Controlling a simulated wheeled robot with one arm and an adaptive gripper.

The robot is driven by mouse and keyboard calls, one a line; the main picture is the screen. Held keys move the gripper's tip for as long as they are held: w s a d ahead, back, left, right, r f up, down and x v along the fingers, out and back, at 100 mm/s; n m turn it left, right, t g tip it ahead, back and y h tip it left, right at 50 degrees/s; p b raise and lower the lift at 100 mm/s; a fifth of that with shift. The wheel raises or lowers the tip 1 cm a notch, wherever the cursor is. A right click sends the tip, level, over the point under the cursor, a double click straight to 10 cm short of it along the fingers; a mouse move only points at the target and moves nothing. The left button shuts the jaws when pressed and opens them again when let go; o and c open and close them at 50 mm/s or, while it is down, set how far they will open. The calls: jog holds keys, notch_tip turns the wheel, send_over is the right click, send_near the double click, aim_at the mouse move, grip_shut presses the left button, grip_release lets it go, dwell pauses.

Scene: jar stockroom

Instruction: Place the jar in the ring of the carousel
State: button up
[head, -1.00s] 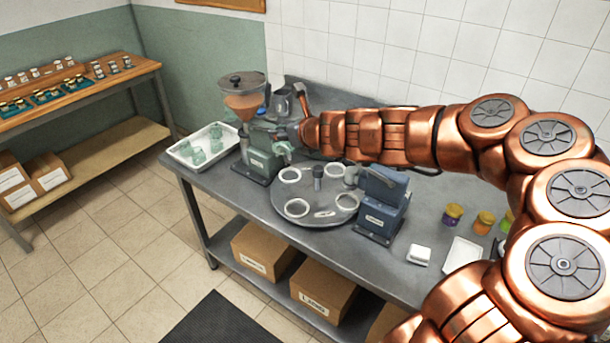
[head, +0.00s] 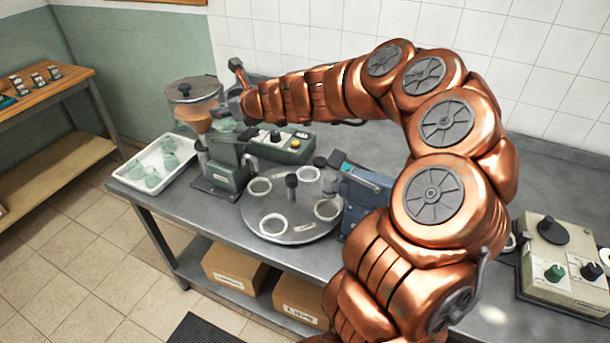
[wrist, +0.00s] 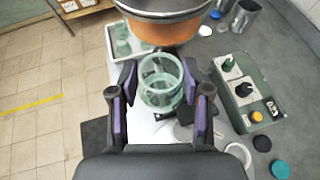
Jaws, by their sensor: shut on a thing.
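My gripper (wrist: 160,100) is shut on a clear green glass jar (wrist: 161,82) in the wrist view, one dark finger with a purple pad on each side. The jar's open mouth faces the camera. In the head view, my gripper is small and partly hidden behind the arm, beside the hopper. The round grey carousel (head: 290,234) lies on the bench to the right of and nearer than my gripper. It has several pale rings, including a left ring (head: 259,187) and a front ring (head: 273,224), around a dark centre post (head: 292,188).
A filling machine with an orange hopper (head: 195,113) stands left of the carousel; the hopper also shows close ahead in the wrist view (wrist: 163,31). A white tray (head: 150,190) holds several green jars. A green control box (head: 282,145) is behind the carousel, and a blue machine (head: 360,200) right of it.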

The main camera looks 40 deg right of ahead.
jog(key=d+r+n+g+y+b, duration=0.1)
jog(key=d+n+y+b, duration=0.15)
jog(key=d, duration=0.85)
jog(key=d+r+n+y+b, duration=0.1)
jog(key=d+b, duration=0.2)
jog(key=d, duration=0.7)
jog(key=shift+s+d+f+n+g+y+b, duration=0.6)
jog(key=shift+f+b, duration=1.4)
jog(key=shift+f, duration=2.5)
jog(key=shift+s+d+f+n+g+y+b, duration=0.25)
jog(key=shift+s+f+b, duration=1.25)
jog(key=shift+f, duration=3)
jog(key=shift+s+d+f+n+g+y+b, duration=0.2)
jog(key=shift+s+f+n+g+y+b, duration=0.25)
jog(key=shift+f+b, duration=3.05)
notch_tip(320, 180, down, 2)
jog(key=shift+w+f+p, duration=0.1)
jog(key=shift+p, duration=1)
jog(key=o, duration=1.2)
jog(key=b+v, duration=0.1)
jog(key=v, duration=1.1)
